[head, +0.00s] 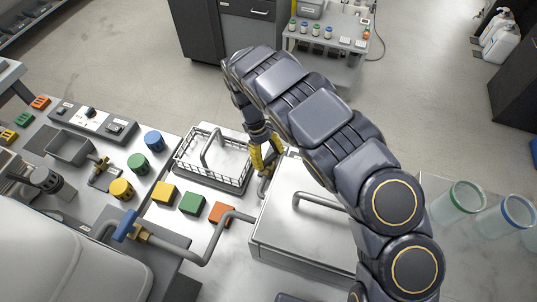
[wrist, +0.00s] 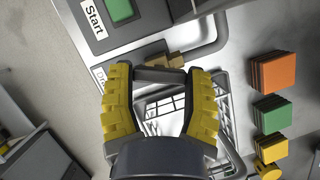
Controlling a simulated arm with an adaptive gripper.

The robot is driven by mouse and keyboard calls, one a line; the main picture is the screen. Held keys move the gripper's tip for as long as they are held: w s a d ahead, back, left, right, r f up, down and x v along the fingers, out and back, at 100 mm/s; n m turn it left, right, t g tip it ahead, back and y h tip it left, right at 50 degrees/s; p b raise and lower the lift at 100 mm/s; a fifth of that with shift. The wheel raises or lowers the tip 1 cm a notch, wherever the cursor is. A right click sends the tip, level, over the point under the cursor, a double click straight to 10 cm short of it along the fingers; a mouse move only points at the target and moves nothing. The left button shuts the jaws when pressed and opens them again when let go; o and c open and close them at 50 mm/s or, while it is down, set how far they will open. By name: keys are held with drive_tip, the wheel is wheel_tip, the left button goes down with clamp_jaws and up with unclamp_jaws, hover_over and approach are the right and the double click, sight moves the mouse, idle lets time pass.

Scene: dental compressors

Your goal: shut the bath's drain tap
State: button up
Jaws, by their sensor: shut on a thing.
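The bath is a steel box with a closed lid (head: 300,215) and a bar handle, right of centre in the head view. My gripper (head: 266,160) reaches down at its back left corner. In the wrist view, a brass tap (wrist: 172,60) sits on the bath's side beside a bent grey pipe, near a partly covered label starting "Dra" (wrist: 99,76). My gripper (wrist: 160,82) is shut on the tap's grey lever (wrist: 158,75), which lies crosswise between its yellow fingers. The fingers hide the lever's ends. In the head view the tap is hidden.
A wire basket (head: 213,160) on a tray stands just left of my gripper. Yellow, green and orange blocks (head: 192,203) sit in front of it. A blue-handled valve (head: 127,225) with a bent pipe is at left. A green Start button (wrist: 119,9) is near the tap.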

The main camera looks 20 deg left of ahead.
drive_tip(key=m+g+y, duration=0.1)
drive_tip(key=m, duration=0.2)
drive_tip(key=m+g, duration=0.1)
drive_tip(key=m, duration=0.2)
drive_tip(key=shift+m+y, duration=0.3)
drive_tip(key=shift+y, duration=0.1)
drive_tip(key=m+y, duration=0.2)
drive_tip(key=m, duration=0.4)
drive_tip(key=shift+w+d, duration=0.1)
drive_tip(key=shift+m, duration=0.3)
drive_tip(key=o, duration=1.2)
drive_tip(key=shift+c, duration=0.2)
drive_tip(key=v, duration=1.2)
drive_tip(key=shift+w+d+g, duration=0.25)
drive_tip(key=shift+g, duration=0.05)
